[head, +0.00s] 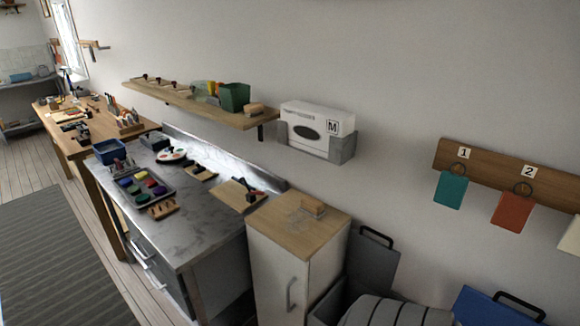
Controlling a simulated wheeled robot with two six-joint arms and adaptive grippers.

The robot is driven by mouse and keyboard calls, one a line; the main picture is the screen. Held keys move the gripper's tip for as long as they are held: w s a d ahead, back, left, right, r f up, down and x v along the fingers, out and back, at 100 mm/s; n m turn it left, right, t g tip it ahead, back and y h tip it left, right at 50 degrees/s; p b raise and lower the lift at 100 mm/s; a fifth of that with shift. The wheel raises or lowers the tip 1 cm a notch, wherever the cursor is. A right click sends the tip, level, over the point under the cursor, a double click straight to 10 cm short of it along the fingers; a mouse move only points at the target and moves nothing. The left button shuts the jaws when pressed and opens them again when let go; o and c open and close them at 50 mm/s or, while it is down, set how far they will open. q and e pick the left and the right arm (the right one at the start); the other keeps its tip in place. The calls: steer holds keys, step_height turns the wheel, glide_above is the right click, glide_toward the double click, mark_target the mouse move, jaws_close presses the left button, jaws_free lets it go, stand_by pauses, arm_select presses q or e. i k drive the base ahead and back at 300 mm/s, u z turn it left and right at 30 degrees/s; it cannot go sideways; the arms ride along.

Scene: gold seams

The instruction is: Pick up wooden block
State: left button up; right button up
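A small wooden block (314,207) sits on the wooden top of a narrow white cabinet (284,231), near its back edge. It looks like a small stack or a block with a groove; I cannot tell which. Another small wooden block-like piece (254,109) lies at the right end of the wall shelf (180,100), beside a green box (234,97). Neither of my grippers shows in the head view.
Left of the cabinet is a grey-topped counter (205,222) with a paint tray (143,187) and a board (235,195). A white box (317,128) hangs on the wall above. Grey and blue (497,307) handled panels stand at lower right. Floor is open at left.

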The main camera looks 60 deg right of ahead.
mark_target(313, 208)
steer(key=i, duration=2.55)
steer(key=z, duration=2.7)
